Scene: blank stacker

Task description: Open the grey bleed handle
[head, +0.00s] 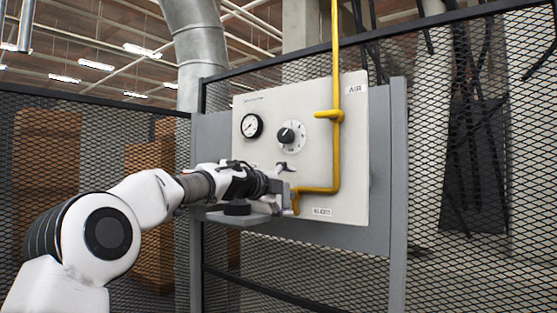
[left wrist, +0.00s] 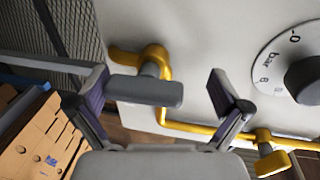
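The grey bleed handle (left wrist: 145,91) is a flat grey bar on a yellow valve body (left wrist: 153,58) at the end of the yellow pipe. In the left wrist view it lies crosswise between the fingers of my left gripper (left wrist: 160,88). The left finger is close to the bar's left end; I cannot tell if they touch. The right finger stands clear of the bar. The fingers are spread apart. In the head view my left gripper (head: 283,188) is at the panel's lower left, mostly hiding the handle. My right gripper is in neither view.
The white panel (head: 350,150) carries a gauge (head: 251,126), a black regulator knob (head: 291,135) and a yellow pipe (head: 336,160). A yellow-handled valve (head: 330,115) sits above on that pipe. Grey posts (head: 398,200) and mesh fencing stand around the panel. Boxes (left wrist: 45,140) are behind.

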